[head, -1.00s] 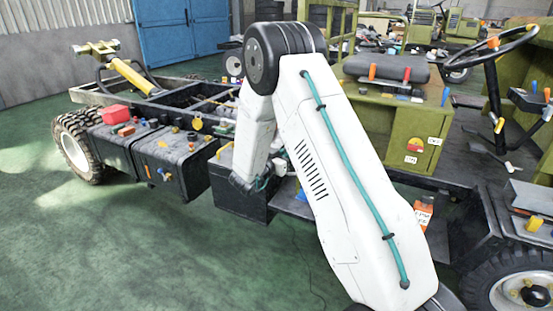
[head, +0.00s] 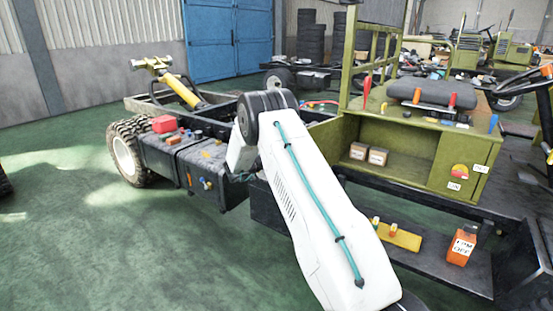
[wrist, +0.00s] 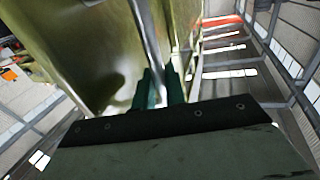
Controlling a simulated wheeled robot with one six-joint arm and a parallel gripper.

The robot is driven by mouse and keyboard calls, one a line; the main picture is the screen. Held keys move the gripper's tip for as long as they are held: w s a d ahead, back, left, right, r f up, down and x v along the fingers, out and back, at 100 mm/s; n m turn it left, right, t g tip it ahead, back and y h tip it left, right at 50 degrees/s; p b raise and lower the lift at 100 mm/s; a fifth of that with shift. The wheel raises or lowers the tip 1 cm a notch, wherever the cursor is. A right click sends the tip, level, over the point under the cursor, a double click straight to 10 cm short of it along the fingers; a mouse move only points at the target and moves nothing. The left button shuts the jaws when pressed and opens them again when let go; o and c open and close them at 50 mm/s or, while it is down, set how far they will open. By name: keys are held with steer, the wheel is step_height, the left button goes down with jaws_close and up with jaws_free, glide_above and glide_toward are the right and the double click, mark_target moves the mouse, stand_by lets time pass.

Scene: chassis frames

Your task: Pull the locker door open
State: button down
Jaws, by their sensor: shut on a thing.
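The olive-green locker (head: 455,175) sits under the seat in the head view. An olive panel, apparently the locker door (head: 328,137), stands out at the opening's left side, partly hidden by my arm. In the wrist view the door's olive surface (wrist: 85,45) fills the upper left. My gripper (wrist: 157,88) has its green fingers closed around a silver bar handle (wrist: 146,40).
The black seat (head: 430,95) is above the locker. A low shelf below holds a yellow tray (head: 398,238) and an orange can (head: 462,246). A black chassis box (head: 205,175) stands left of my arm. Green floor (head: 90,245) is clear at left.

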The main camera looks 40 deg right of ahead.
steer(key=shift+d+r, duration=0.1)
steer(key=shift+d, duration=0.25)
steer(key=c, duration=1.8)
jaws_free()
steer(key=shift+w+a, duration=0.1)
steer(key=shift+a, duration=0.25)
steer(key=a, duration=0.7)
steer(key=shift+w+a, duration=0.15)
steer(key=shift+w, duration=0.2)
